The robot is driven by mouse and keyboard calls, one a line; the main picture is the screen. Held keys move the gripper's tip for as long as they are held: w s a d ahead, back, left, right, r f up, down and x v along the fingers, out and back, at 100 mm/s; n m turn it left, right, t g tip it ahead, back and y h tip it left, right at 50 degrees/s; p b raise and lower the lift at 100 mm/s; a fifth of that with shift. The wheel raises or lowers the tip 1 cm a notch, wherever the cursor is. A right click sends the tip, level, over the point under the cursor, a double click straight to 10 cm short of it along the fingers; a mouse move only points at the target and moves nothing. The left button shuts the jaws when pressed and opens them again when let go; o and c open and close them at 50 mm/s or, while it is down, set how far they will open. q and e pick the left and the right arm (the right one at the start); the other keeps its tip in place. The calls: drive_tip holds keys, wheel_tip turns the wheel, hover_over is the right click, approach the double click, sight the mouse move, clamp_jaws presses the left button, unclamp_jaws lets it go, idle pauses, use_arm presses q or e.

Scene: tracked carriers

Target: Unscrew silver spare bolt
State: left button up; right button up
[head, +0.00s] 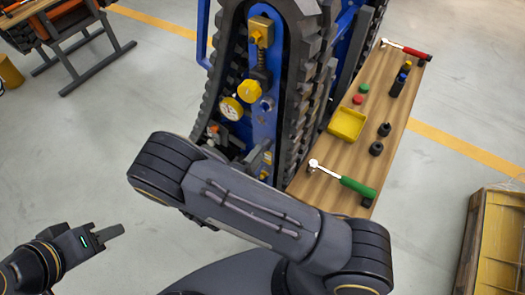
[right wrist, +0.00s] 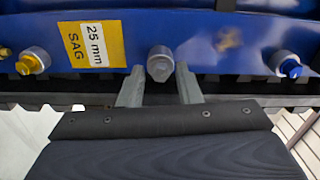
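The silver bolt (right wrist: 160,65) sits in the blue side plate (right wrist: 205,30) of the tracked carrier, seen in the right wrist view. My right gripper (right wrist: 159,68) is open, with one finger on each side of the bolt and a small gap on both sides. I cannot tell how far the fingertips reach along it. In the head view the right gripper is hidden behind my own arm. My left gripper (head: 112,233) is low at the left in the head view, away from the carrier; its finger opening cannot be made out.
A yellow-centred bolt (right wrist: 30,62) and a blue-centred bolt (right wrist: 288,66) flank the silver one. A "25 mm SAG" label (right wrist: 90,44) is beside it. Right of the track (head: 295,90), a wooden bench (head: 335,150) holds ratchets, a yellow tray (head: 347,123) and small parts.

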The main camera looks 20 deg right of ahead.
drive_tip(key=m+b, duration=1.1)
drive_tip(key=m, duration=0.8)
drive_tip(key=shift+c, duration=0.4)
